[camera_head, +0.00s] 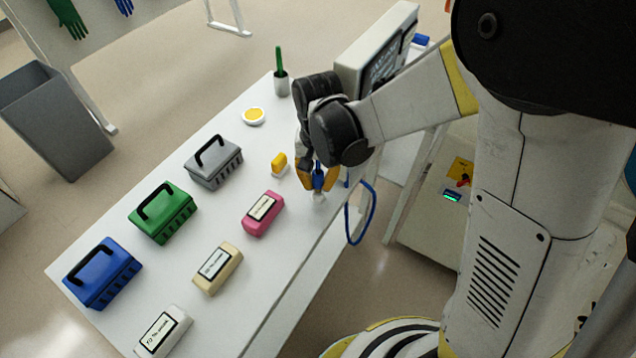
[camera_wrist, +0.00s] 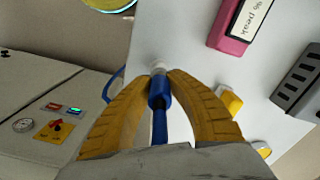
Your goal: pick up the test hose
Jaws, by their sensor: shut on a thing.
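The test hose (camera_head: 362,217) is a blue hose with a pale metal fitting. It hangs in a loop over the table's front edge. My gripper (camera_head: 318,186) is at the right part of the white table, with its yellow fingers closed around the hose's blue end. In the wrist view my gripper (camera_wrist: 160,82) has both fingertips against the blue sleeve of the test hose (camera_wrist: 158,95). The pale tip of the hose points away from my palm, at or just above the tabletop. The picture does not settle whether it touches the table.
On the white table (camera_head: 190,290) stand a pink box (camera_head: 262,214), a tan box (camera_head: 217,268), a white box (camera_head: 163,331), and blue (camera_head: 103,273), green (camera_head: 162,212) and grey (camera_head: 213,162) baskets. A yellow block (camera_head: 279,162) is close left of my gripper. A grey bin (camera_head: 55,122) stands on the floor.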

